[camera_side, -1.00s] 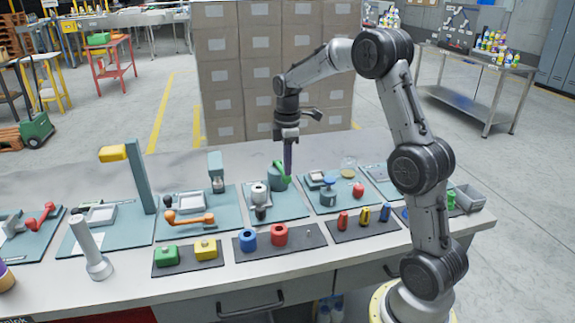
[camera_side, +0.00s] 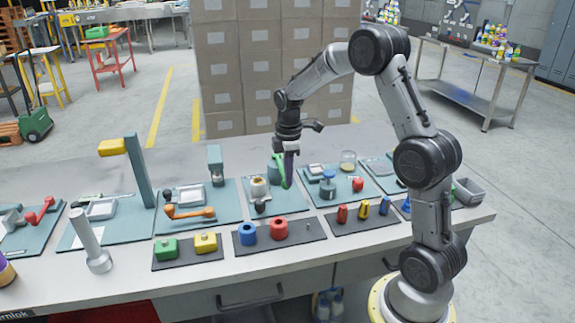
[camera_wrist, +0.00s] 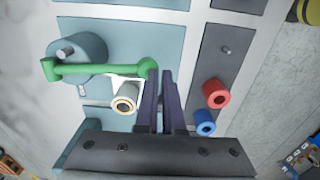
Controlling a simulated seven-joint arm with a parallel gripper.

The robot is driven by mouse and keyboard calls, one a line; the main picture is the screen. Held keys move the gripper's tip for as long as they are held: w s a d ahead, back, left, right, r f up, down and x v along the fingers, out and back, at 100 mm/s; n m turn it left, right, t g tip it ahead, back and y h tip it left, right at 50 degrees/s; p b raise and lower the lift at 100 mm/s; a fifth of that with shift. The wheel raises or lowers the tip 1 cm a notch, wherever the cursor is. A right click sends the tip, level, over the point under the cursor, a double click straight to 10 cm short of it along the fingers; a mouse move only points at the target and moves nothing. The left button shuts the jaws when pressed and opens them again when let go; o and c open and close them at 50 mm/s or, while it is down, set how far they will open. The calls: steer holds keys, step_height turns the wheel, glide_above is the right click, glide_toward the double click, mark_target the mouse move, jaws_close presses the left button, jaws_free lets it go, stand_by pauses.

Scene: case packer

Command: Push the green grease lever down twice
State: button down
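The green grease lever (camera_wrist: 105,69) is a bar joined at its left end to a grey-teal round body (camera_wrist: 85,48) in the wrist view. Its rounded free end lies right at my fingertips. In the side view, the lever (camera_side: 279,166) slopes down beside my gripper (camera_side: 287,186). My gripper (camera_wrist: 160,74) has its two dark purple fingers close together, with a thin empty gap between them. The left fingertip looks to be touching or almost touching the lever's end. The fingers partly hide that end in the side view.
A white cylinder with a tan ring (camera_wrist: 125,104) stands close to the lever. A blue piece (camera_side: 246,234) and a red piece (camera_side: 278,229) sit on a dark mat in front. A blue-topped pump-like fixture (camera_side: 327,184) stands to the right.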

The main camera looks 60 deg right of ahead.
steer(key=s+a+r, duration=0.1)
steer(key=r, duration=0.5)
steer(key=s+a+r, duration=0.2)
steer(key=r, duration=0.5)
steer(key=shift+s+a, duration=0.1)
steer(key=shift+a, duration=0.05)
steer(key=s+a+r+t, duration=0.3)
steer(key=s+a+r, duration=0.55)
steer(key=a, duration=0.25)
steer(key=s+a+f+m+t, duration=0.2)
steer(key=s+a+f+m, duration=0.2)
steer(key=s+f+m, duration=0.4)
steer(key=s+m, duration=0.1)
steer(key=s, duration=0.2)
steer(key=shift+s+f, duration=0.15)
stand_by(0.6)
